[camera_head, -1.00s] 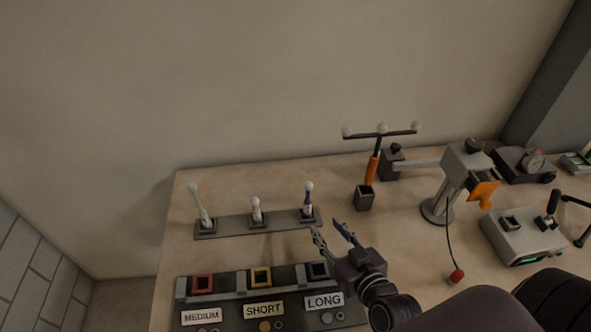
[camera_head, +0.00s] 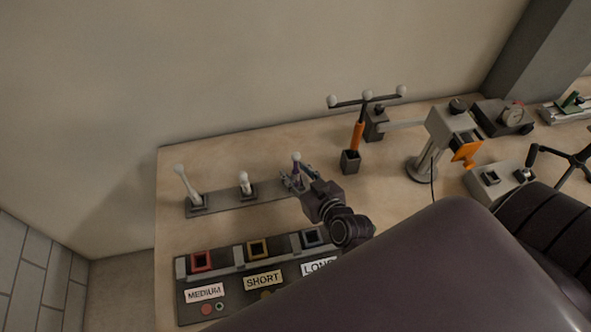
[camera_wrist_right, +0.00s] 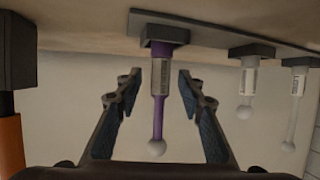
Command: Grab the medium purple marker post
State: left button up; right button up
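The purple marker post (camera_head: 297,168), with a white ball on top and a light label sleeve, stands upright at the right end of the grey rack (camera_head: 222,198). In the right wrist view the purple post (camera_wrist_right: 158,117) appears between the two fingers, with a gap on each side. My right gripper (camera_head: 291,180) is open at the post, with its fingertips low beside it; its grip (camera_wrist_right: 159,80) is empty. Its fingers partly hide the post's base in the head view. My left gripper is not in view.
Two white posts, a short one (camera_head: 244,183) and a taller one (camera_head: 186,185), stand left on the rack. A socket panel (camera_head: 240,257) labelled MEDIUM, SHORT and LONG lies in front. An orange-handled three-ball tool (camera_head: 356,135) and a grey stand (camera_head: 424,160) are to the right.

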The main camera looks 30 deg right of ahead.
jog(key=shift+c, duration=0.2)
grip_shut()
dwell(0.3)
